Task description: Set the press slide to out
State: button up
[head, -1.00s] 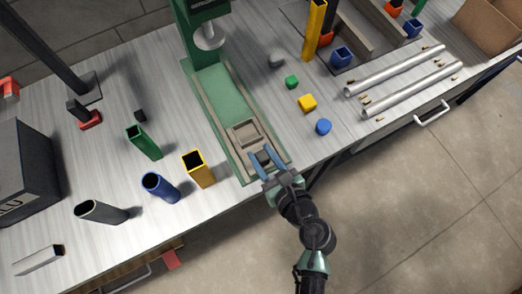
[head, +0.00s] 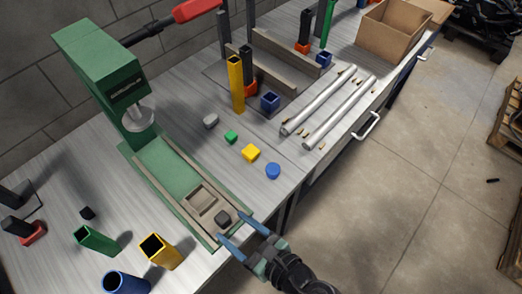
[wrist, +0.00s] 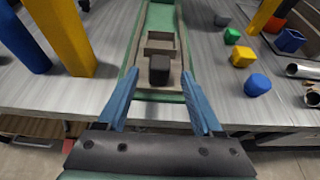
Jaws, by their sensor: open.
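The press slide (head: 189,198) is a tan carriage with a square pocket, lying between the rails of the green press base. It sits at the front end, by the table edge and away from the press ram (head: 139,117). A dark block-like knob (head: 222,218) stands on its front part; the knob also shows in the wrist view (wrist: 159,68). My gripper (head: 231,226) is open, with its blue fingers pointing at the knob. In the wrist view the fingertips (wrist: 158,78) lie left and right of the knob, with gaps on both sides. The gripper holds nothing.
A yellow tube (head: 160,251), a green tube (head: 96,239) and a blue tube (head: 125,282) stand left of the press. Small green (head: 231,136), yellow (head: 250,153) and blue (head: 273,171) pieces lie to its right. The floor before the table is clear.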

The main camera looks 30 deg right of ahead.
jog(key=v, duration=0.8)
jog(key=shift+b, duration=0.4)
jog(key=shift+s, duration=0.15)
